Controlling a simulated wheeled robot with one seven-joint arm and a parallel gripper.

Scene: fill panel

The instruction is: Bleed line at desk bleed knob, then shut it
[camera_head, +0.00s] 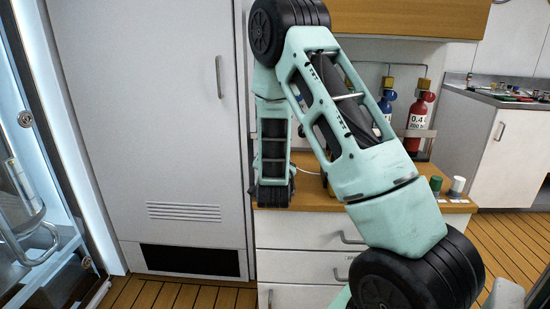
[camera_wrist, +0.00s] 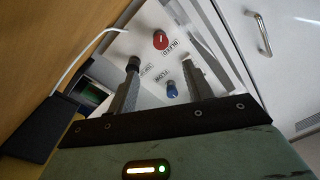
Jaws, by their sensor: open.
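In the wrist view the red bleed knob (camera_wrist: 160,39), marked BLEED, sits on a white panel (camera_wrist: 122,47) with a pale pointer line on its face. A blue knob (camera_wrist: 172,90) with its own label, partly readable, sits lower on the same panel. My gripper (camera_wrist: 160,64) is open and empty, its two dark fingers apart and pointing at the panel. The red knob shows beyond the fingertips, and the blue knob shows between the fingers. Neither knob appears to be gripped. In the head view my arm hides the gripper and the panel.
A wooden-topped desk (camera_head: 457,207) with drawers stands behind my arm. A red bottle (camera_head: 418,122) and a blue bottle (camera_head: 387,104) stand at its back, and green (camera_head: 436,183) and white (camera_head: 457,186) capped items at its right. A white cable (camera_wrist: 87,42) runs beside the panel.

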